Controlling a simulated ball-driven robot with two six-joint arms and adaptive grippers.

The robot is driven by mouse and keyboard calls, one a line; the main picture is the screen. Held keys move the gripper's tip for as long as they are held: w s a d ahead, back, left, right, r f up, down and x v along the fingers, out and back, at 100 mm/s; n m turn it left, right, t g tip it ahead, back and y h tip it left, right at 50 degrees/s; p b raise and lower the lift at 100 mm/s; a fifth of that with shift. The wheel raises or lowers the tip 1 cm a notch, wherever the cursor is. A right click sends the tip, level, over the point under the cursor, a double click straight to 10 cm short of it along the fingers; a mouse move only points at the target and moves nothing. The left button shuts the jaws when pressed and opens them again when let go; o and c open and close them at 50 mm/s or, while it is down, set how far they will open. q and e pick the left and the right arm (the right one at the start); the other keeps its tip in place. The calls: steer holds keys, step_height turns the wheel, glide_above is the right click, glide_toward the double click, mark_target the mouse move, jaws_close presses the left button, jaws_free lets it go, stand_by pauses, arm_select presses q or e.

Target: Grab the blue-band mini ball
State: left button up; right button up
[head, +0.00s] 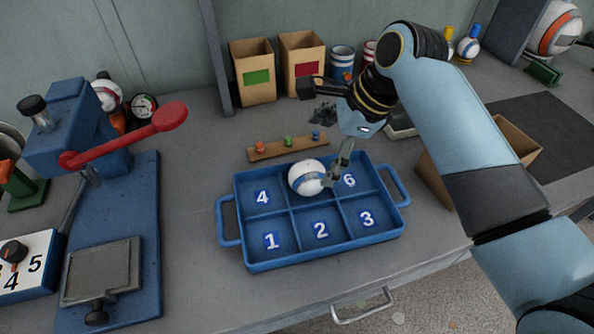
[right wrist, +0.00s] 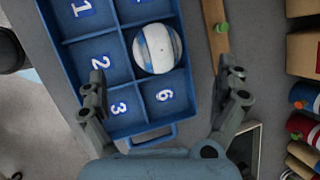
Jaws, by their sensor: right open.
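The white mini ball with a blue band (head: 308,177) sits in the back middle compartment of the blue tray (head: 322,252), between the compartments marked 4 and 6. Its own compartment number is hidden. The ball also shows in the right wrist view (right wrist: 157,48), ahead of and between the spread fingers. My right gripper (head: 340,172) is open and empty, pointing down just right of the ball in the head view. In the right wrist view the open right gripper (right wrist: 166,82) spans the tray, with a clear gap to the ball. My left gripper is not in view.
A wooden strip with coloured pegs (head: 288,147) lies behind the tray. A blue press with a red lever (head: 125,137) stands at the left. Cardboard boxes (head: 252,72) and striped cans (head: 342,62) stand at the back. An open box (head: 517,140) is at the right.

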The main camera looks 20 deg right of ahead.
mark_target(312, 168)
steer(key=x, duration=0.3)
steer(key=shift+a+f, duration=0.1)
steer(key=shift+f, duration=0.25)
steer(key=x, duration=0.4)
steer(key=shift+s+f, duration=0.15)
steer(key=shift+f, duration=0.6)
steer(key=c, duration=1.2)
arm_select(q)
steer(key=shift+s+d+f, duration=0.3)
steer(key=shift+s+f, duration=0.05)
arm_select(e)
steer(key=shift+c, duration=0.2)
steer(key=shift+r, duration=0.1)
